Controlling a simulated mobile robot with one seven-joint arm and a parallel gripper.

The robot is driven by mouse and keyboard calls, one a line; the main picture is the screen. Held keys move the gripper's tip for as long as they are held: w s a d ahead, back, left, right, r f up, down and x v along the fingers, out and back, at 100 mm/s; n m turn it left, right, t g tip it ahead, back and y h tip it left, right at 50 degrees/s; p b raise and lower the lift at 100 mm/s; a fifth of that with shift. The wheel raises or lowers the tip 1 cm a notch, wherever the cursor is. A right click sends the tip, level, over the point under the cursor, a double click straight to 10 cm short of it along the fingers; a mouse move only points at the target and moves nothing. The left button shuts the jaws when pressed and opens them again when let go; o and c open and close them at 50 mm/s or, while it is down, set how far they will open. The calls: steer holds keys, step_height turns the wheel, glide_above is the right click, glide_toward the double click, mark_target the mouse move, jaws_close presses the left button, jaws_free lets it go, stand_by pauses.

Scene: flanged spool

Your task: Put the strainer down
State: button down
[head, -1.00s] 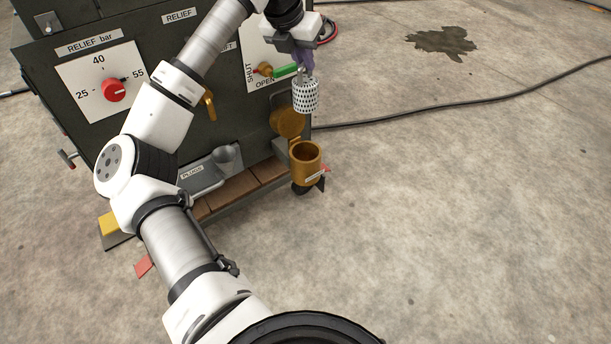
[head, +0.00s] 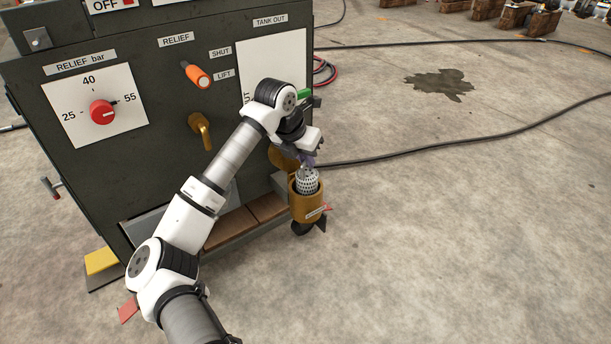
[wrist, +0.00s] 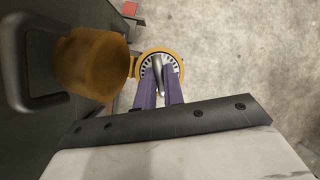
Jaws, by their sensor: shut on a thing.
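The strainer (head: 307,183) is a white perforated basket, partly sunk into the open mouth of a brass cup (head: 306,208) on the machine's right side. Its lower part is hidden inside the cup. My gripper (head: 309,163), with purple fingers, is above the cup and shut on the strainer's top stem. In the wrist view the strainer (wrist: 147,71) shows as a perforated rim inside the cup's brass ring (wrist: 178,58), with the purple fingers (wrist: 160,94) closed around the grey stem.
A dark green machine cabinet (head: 80,165) stands left of the cup, with a red knob (head: 102,112), an orange handle (head: 197,75) and a brass lever (head: 201,130). A brass round body (wrist: 92,62) sits beside the cup.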

mark_target(306, 173)
steer(key=shift+f+b, duration=0.6)
steer(key=shift+f, duration=1.6)
steer(key=shift+f, duration=0.2)
steer(key=c, duration=1.5)
jaws_free()
steer(key=p+v, duration=0.3)
steer(key=v, duration=0.9)
steer(key=shift+r, duration=0.2)
